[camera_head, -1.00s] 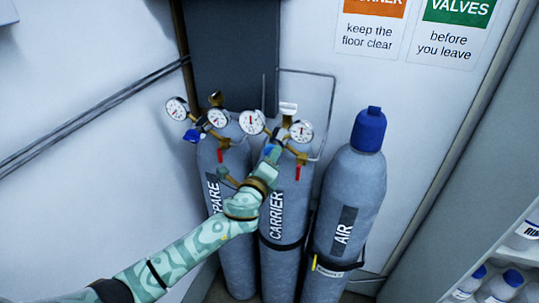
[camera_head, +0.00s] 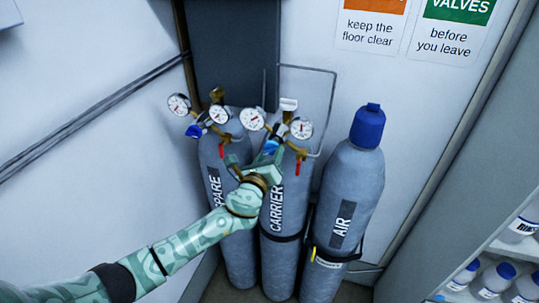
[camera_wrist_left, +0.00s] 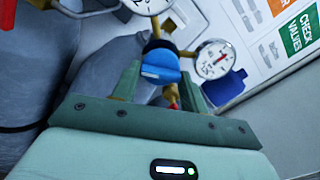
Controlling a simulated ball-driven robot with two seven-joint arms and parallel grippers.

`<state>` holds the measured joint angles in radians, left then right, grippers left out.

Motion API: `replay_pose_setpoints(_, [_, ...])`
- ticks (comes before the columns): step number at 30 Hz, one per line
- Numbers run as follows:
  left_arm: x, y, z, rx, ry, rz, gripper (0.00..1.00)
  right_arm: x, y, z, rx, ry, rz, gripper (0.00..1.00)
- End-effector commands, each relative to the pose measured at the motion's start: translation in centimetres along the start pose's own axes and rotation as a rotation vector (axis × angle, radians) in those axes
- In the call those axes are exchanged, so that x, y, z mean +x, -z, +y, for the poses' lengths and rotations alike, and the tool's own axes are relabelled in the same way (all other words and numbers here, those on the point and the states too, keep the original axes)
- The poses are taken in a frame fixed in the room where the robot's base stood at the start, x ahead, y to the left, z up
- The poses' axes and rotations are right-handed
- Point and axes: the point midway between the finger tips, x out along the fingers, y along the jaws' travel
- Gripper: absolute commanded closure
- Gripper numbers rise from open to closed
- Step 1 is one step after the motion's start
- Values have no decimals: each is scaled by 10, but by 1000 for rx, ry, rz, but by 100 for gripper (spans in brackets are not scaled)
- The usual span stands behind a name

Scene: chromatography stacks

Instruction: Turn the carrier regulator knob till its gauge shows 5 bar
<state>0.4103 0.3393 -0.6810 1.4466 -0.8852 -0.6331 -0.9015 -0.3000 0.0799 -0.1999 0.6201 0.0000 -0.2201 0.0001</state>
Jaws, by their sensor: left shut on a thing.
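The carrier cylinder (camera_head: 279,235) stands in the middle of the row, with a brass regulator on top. Its two round gauges, left (camera_head: 252,120) and right (camera_head: 302,128), face me; their readings are too small to tell in the head view. My left gripper (camera_head: 270,153) is at the regulator's front, shut on the blue carrier regulator knob (camera_wrist_left: 160,68). In the left wrist view the knob sits between the two green fingers. The right gauge (camera_wrist_left: 215,59) shows there with a red needle, its value unclear; the other gauge is cut off at the top. My right gripper is out of view.
The spare cylinder (camera_head: 235,255) with its own gauges and blue knob (camera_head: 194,131) stands close on the left. The blue-capped air cylinder (camera_head: 350,190) is on the right. Red-handled valves hang below the regulators. A shelf with bottles (camera_head: 495,280) is at far right.

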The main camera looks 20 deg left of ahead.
Motion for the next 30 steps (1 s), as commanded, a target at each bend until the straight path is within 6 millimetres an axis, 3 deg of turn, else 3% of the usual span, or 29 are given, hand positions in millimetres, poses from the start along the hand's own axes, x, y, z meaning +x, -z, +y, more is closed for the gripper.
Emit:
replay_pose_setpoints(8, [-1, 4, 1, 0, -2, 7, 79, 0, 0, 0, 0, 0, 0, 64])
replay_pose_setpoints(9, [-1, 4, 2, 0, -2, 7, 54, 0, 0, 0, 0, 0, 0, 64])
replay_pose_setpoints(11, [-1, 4, 1, 0, -2, 7, 37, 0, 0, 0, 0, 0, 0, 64])
replay_pose_setpoints(12, [-1, 3, 1, 0, -2, 6, 35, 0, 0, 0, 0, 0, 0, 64])
replay_pose_setpoints(23, [-8, 2, 1, 0, 0, 3, 35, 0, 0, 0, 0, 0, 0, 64])
replay_pose_setpoints(26, [-25, 2, 1, -2, 0, 4, 35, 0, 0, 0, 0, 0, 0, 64])
replay_pose_setpoints(30, [-62, 4, 2, -3, 0, 7, 35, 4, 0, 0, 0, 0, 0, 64])
